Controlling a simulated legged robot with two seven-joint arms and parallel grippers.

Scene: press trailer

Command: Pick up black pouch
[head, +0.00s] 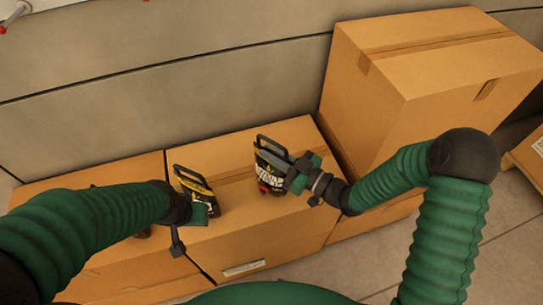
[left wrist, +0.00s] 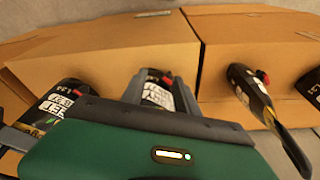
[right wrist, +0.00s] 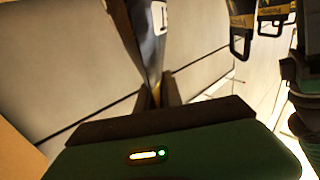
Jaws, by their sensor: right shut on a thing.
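A black pouch (head: 268,172) with a loop handle and yellow, white and red markings is upright at the top of the middle box in the head view. My right gripper (head: 291,178) is shut on its right side. In the right wrist view the pouch (right wrist: 146,40) shows nearly edge-on between the fingers. A second black pouch (head: 194,187) is to its left, beside my left gripper (head: 196,207). In the left wrist view, the left fingers are spread, with a black pouch (left wrist: 157,94) showing between them. Whether they touch it is unclear.
The pouches are over a closed cardboard box (head: 255,225). Another box (head: 110,255) adjoins on the left, partly behind my left arm. A taller box (head: 420,75) stands at the right. A grey panelled wall (head: 170,70) rises behind. Floor shows at lower right.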

